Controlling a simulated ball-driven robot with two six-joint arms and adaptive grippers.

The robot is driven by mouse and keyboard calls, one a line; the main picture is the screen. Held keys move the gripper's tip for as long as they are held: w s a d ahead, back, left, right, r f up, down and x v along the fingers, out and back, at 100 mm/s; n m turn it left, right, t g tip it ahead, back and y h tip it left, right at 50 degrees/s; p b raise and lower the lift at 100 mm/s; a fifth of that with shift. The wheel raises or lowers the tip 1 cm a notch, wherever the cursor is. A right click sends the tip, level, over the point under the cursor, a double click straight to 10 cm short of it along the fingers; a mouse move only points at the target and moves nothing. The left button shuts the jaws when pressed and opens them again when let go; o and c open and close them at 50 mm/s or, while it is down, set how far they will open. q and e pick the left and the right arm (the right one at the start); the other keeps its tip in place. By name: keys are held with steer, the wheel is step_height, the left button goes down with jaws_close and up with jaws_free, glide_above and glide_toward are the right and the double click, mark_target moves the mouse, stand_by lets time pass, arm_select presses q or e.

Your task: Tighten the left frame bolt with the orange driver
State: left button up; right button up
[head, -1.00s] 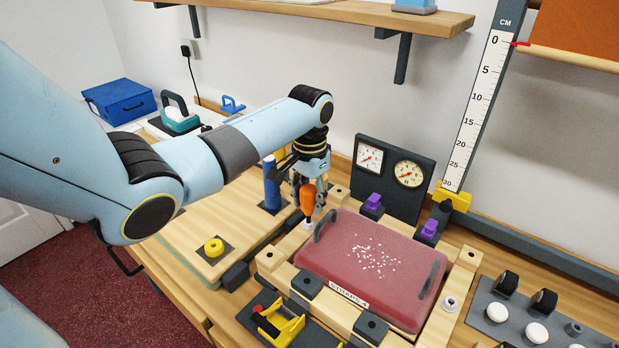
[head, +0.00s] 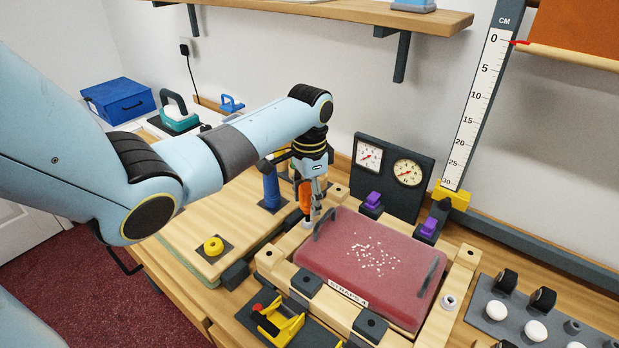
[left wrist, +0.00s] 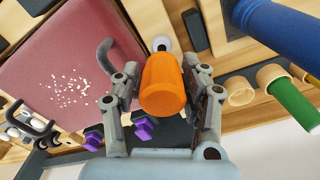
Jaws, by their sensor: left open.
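The orange driver (head: 305,196) stands upright at the left corner of the wooden frame (head: 277,262). A pale round piece, perhaps the left frame bolt (head: 307,224), shows at its lower end and also in the left wrist view (left wrist: 161,43); whether the driver is seated on it is hard to see. My left gripper (head: 314,214) points down at the driver, with a finger partly covering it. In the left wrist view, the open fingers stand either side of the driver's orange handle (left wrist: 163,84). My right gripper is out of view.
A dark red tray (head: 365,260) lies inside the frame, with a dark handle close to the driver. A blue upright post (head: 271,188) stands left of the gripper. Dial gauges (head: 392,175) stand behind. Another bolt (head: 449,301) sits on the frame's right side.

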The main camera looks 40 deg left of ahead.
arm_select(q)
steer(key=n, duration=0.7)
steer(key=shift+a, duration=0.15)
steer(key=n, duration=0.7)
steer(key=shift+w+a, duration=0.1)
steer(key=c, duration=0.9)
steer(key=m, duration=0.6)
steer(key=shift+m, duration=0.4)
jaws_close()
steer(key=m, duration=0.3)
steer(key=shift+d+m, duration=0.25)
steer(key=shift+m, duration=0.15)
steer(key=m, duration=0.4)
steer(key=o, duration=0.9)
jaws_free()
